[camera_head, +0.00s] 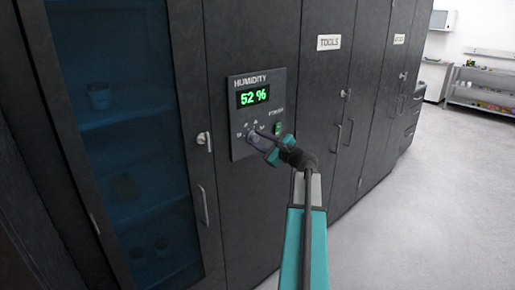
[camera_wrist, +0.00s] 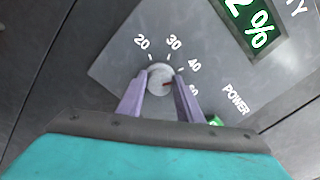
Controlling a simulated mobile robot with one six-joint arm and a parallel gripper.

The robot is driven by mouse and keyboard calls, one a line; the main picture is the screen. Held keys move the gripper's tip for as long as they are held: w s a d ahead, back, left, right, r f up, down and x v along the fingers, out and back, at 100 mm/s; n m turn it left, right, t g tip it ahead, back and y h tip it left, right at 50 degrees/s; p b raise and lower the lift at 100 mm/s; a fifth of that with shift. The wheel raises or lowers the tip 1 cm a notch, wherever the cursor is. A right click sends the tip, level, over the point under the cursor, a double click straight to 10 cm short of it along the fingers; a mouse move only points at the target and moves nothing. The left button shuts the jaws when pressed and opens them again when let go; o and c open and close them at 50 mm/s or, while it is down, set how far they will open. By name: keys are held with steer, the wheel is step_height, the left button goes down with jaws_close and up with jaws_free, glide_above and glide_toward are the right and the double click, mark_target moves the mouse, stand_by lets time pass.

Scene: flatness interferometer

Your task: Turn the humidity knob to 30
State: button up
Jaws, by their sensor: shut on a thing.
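The humidity panel (camera_head: 240,85) is a grey plate on the dark cabinet front, and its green display (camera_head: 253,96) reads 52 %. The round light-grey humidity knob (camera_wrist: 159,77) sits below it, with a dial marked 20, 30, 40 and a higher number partly covered by a finger. My gripper (camera_wrist: 162,77) is shut on the knob, one purple finger on each side. In the head view my gripper (camera_head: 257,139) covers most of the knob.
A green power switch (camera_head: 278,128) is close to the right of the knob. A glass-door cabinet (camera_head: 120,60) with cups inside stands left, with a handle (camera_head: 204,205) beside it. Cabinets labelled TOOLS (camera_head: 329,42) stand right. The floor (camera_head: 430,210) at right is clear.

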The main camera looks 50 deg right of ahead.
steer(key=n+b, duration=0.3)
steer(key=b, duration=0.1)
steer(key=shift+w, duration=0.15)
steer(key=n+b, duration=0.4)
steer(key=b, duration=0.2)
steer(key=shift+a, duration=0.1)
steer(key=n+b, duration=0.3)
steer(key=shift+r, duration=0.1)
steer(key=shift+r+n+b, duration=0.1)
steer(key=shift+n+b, duration=0.25)
steer(key=shift+n, duration=0.05)
steer(key=o, duration=1)
steer(key=shift+w+f, duration=0.1)
steer(key=shift+f, duration=0.25)
steer(key=shift+s, duration=0.2)
